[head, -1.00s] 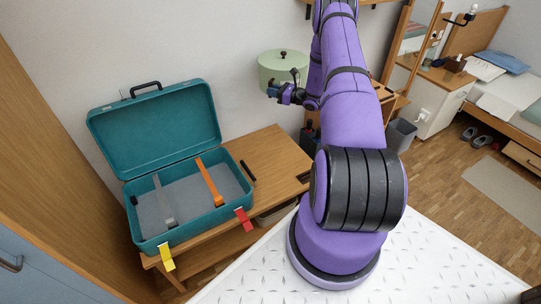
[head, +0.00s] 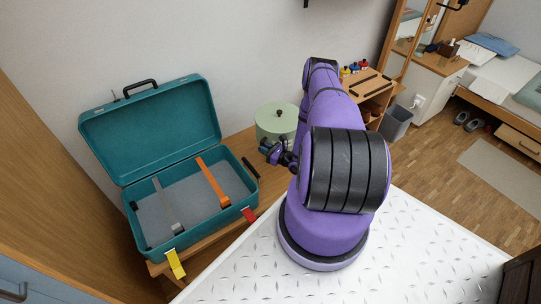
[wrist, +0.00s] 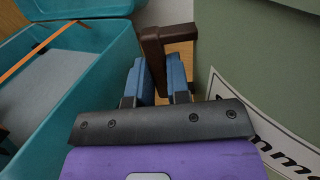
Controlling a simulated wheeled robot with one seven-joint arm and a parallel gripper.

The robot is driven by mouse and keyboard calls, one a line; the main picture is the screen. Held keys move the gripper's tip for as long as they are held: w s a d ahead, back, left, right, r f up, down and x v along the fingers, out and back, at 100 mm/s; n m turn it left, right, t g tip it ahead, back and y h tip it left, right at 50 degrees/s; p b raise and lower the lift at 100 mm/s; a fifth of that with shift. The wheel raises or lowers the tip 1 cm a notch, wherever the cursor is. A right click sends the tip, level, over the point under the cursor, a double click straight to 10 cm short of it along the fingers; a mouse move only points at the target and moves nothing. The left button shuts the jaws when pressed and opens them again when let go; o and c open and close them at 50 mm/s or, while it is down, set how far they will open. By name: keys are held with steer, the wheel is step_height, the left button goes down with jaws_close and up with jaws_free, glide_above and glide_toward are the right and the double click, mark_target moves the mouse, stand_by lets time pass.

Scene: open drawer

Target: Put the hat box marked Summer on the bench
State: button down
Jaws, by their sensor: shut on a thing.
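The hat box (head: 276,123) is pale green and round, with a lid and a dark knob. It stands upright at the back right of the wooden bench (head: 241,146); I cannot tell whether its base touches the wood. In the wrist view its green side (wrist: 265,60) fills the right, with part of a white label reading "mme". My gripper (head: 272,152) is at the box's near side. In the wrist view the blue fingers of my gripper (wrist: 160,70) are shut on a brown handle (wrist: 168,35) beside the box. The handle's join to the box is not clear.
An open teal suitcase (head: 128,200) with grey and orange straps takes up the bench's left part, close to the box. Red (head: 249,215) and yellow (head: 175,264) tags hang at its front. A wooden shelf unit (head: 372,92) and grey bin (head: 396,122) stand to the right.

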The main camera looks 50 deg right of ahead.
steer(key=shift+f, duration=4.6)
steer(key=c, duration=1.1)
jaws_free()
steer(key=shift+s, duration=0.25)
steer(key=s, duration=0.3)
steer(key=s+d, duration=0.1)
steer(key=s, duration=0.3)
steer(key=s+d, duration=0.1)
steer(key=s, duration=0.3)
steer(key=shift+s, duration=0.2)
